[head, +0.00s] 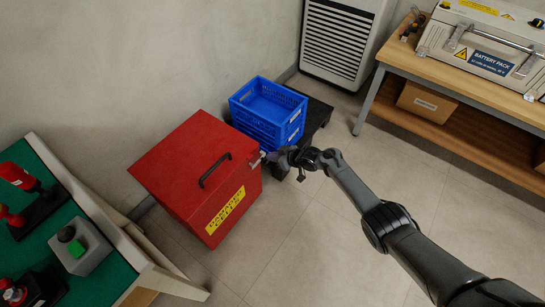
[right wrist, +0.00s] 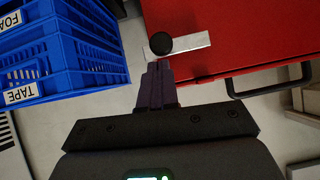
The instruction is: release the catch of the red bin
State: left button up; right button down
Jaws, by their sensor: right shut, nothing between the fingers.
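The red bin (head: 190,165) stands on the floor with its lid closed, a black handle (head: 214,170) on top and a yellow label on its front. Its catch, a silver bar with a round black knob (right wrist: 175,43), sits at the bin's edge in the right wrist view. In the head view the catch is small and partly hidden by my right gripper (head: 268,156). My right gripper's fingers (right wrist: 158,72) are shut and empty, with their tips right beside the knob; I cannot tell whether they touch it. My left gripper is not in view.
Stacked blue crates (head: 268,108) stand on a black base just behind the bin. A green-topped bench (head: 110,262) is at the left. A wooden workbench (head: 465,82) with a battery pack is at the right. The floor in front of the bin is clear.

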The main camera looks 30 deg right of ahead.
jog(key=w+r+p+v, duration=0.1)
jog(key=p+v, duration=0.9)
jog(key=v, duration=0.2)
jog(key=shift+d+r, duration=0.2)
jog(key=shift+r, duration=0.25)
jog(key=shift+w, duration=0.2)
